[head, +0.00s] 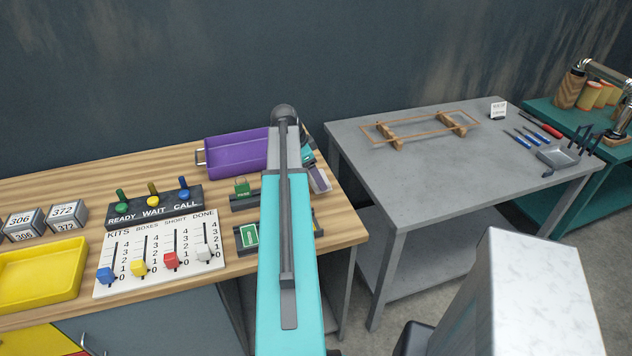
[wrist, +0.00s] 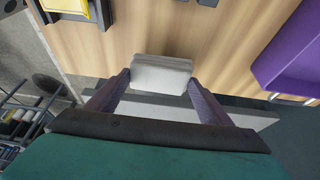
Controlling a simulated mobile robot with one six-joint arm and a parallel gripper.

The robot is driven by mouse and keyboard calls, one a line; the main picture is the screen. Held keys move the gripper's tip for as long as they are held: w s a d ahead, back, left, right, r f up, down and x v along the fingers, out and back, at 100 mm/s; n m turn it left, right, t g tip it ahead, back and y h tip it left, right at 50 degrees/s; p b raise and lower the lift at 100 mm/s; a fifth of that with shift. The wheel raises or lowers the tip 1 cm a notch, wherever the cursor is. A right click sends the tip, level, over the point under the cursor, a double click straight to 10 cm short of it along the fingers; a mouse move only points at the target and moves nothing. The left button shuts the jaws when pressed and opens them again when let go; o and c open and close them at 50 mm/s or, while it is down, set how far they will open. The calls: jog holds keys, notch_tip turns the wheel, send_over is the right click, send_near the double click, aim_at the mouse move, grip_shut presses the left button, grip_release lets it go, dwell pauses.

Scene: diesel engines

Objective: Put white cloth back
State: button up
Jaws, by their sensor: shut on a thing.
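The white cloth (wrist: 162,75) shows in the wrist view as a pale, folded, block-like piece. My gripper (wrist: 160,84) is shut on it, with one purple-grey finger at each side. Wooden bench top shows beyond the cloth; I cannot tell whether the cloth touches it. In the head view my arm hides much of this area. Part of my gripper (head: 318,180) shows just right of the arm, near the right end of the bench, and the cloth cannot be made out clearly there.
The purple bin (head: 236,156) stands at the back of the wooden bench (head: 120,172); it also shows in the wrist view (wrist: 296,60). A switch panel (head: 155,205), slider board (head: 160,255) and yellow tray (head: 40,275) are left. A grey table (head: 430,180) holds a wooden frame (head: 425,122).

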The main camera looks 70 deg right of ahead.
jog(key=shift+f+p, duration=0.8)
jog(key=shift+f, duration=0.95)
jog(key=shift+f, duration=0.1)
jog(key=o, duration=0.9)
jog(key=shift+r, duration=0.3)
jog(key=shift+b+v, duration=1.55)
jog(key=shift+v, duration=4.3)
jog(key=shift+r, duration=0.1)
